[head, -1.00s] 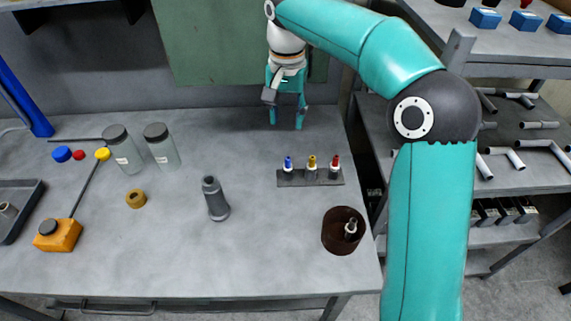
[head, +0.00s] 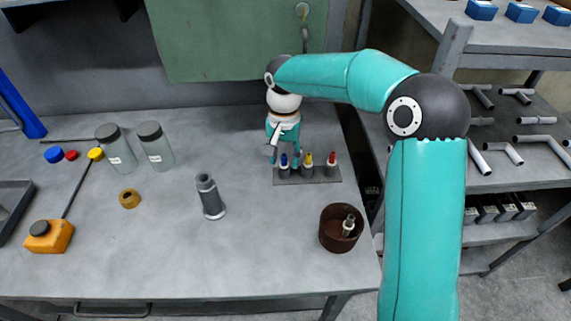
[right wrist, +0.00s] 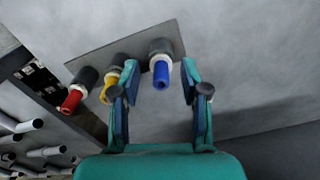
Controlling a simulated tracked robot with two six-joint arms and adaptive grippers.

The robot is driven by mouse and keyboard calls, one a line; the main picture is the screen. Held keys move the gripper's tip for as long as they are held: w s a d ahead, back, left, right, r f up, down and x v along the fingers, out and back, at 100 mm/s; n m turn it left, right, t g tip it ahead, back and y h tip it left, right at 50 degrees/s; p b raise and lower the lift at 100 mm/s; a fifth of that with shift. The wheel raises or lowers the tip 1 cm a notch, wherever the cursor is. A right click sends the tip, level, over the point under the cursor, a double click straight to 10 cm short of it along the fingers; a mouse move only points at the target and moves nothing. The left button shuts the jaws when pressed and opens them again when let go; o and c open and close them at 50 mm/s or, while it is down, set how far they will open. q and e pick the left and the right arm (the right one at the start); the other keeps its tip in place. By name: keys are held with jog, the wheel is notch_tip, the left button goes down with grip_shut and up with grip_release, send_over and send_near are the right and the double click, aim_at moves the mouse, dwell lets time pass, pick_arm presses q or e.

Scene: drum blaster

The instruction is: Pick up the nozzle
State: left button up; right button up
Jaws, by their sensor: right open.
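Three nozzle-like pieces with coloured tips stand in a row on a flat grey plate (head: 312,179): the blue-tipped nozzle (head: 284,168), the yellow-tipped nozzle (head: 308,166) and the red-tipped nozzle (head: 331,165). My right gripper (head: 284,156) is at the blue-tipped one, the leftmost in the head view. In the right wrist view, the open fingers (right wrist: 157,86) point towards the blue-tipped nozzle (right wrist: 161,70), which shows between the fingertips with gaps on both sides. The yellow-tipped nozzle (right wrist: 107,80) is close beside one finger. My left gripper is not in view.
A brown cup (head: 330,240) holding a small dark piece stands at the front right. A grey cylinder (head: 210,197) stands mid-table. Two clear jars (head: 156,150) and an orange block (head: 47,237) are to the left. The bench around the plate is mostly clear.

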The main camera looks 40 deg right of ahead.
jog(key=shift+f, duration=0.1)
grip_shut()
dwell(0.4)
